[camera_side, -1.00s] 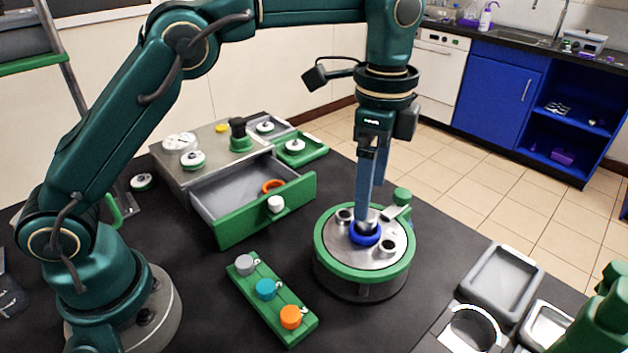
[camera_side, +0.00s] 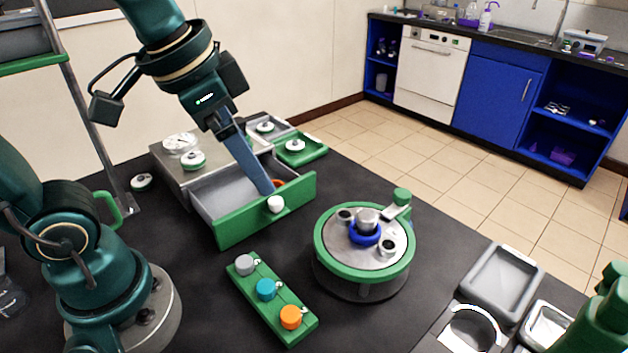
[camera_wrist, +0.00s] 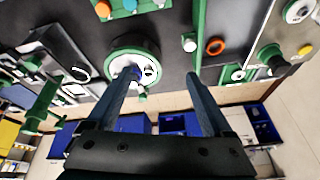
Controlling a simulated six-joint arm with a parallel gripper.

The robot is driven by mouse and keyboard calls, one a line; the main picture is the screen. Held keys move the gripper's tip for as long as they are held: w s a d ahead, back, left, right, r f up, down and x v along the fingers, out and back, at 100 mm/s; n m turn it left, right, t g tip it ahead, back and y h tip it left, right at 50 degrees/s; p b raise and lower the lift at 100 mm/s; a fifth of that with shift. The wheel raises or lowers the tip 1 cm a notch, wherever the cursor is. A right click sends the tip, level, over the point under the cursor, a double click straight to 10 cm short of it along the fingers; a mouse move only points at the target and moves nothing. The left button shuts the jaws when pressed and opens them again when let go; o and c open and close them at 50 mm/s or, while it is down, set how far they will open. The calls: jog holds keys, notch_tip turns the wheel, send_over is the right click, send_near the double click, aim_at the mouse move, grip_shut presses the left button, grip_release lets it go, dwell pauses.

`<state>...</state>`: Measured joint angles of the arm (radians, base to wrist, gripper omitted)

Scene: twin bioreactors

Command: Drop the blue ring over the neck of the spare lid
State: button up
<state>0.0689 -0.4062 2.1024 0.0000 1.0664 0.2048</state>
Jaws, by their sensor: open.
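The blue ring (camera_side: 364,236) lies around the base of the metal neck (camera_side: 367,217) at the middle of the round lid (camera_side: 338,252). The lid is silver with ports and sits inside a green rim. In the wrist view the lid (camera_wrist: 118,58) is at upper left, with the ring partly hidden by my left finger. My gripper (camera_side: 269,189) is away to the left of the lid, tilted over the open drawer. Its fingers (camera_wrist: 163,76) are spread and hold nothing.
The open drawer (camera_side: 238,230) has a green front with a white knob (camera_side: 275,204). An orange ring (camera_side: 279,183) inside is partly hidden by my fingers. A green rack (camera_side: 272,310) with grey, teal and orange caps stands in front. Grey trays (camera_side: 502,280) are at right.

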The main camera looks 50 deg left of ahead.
jog(key=s+f+n, duration=0.1)
jog(key=s, duration=0.1)
jog(key=s+a+f+n+t, duration=0.1)
jog(key=s+f+n, duration=0.1)
jog(key=shift+s+a+f, duration=0.2)
jog(key=shift+f, duration=0.1)
dwell(0.4)
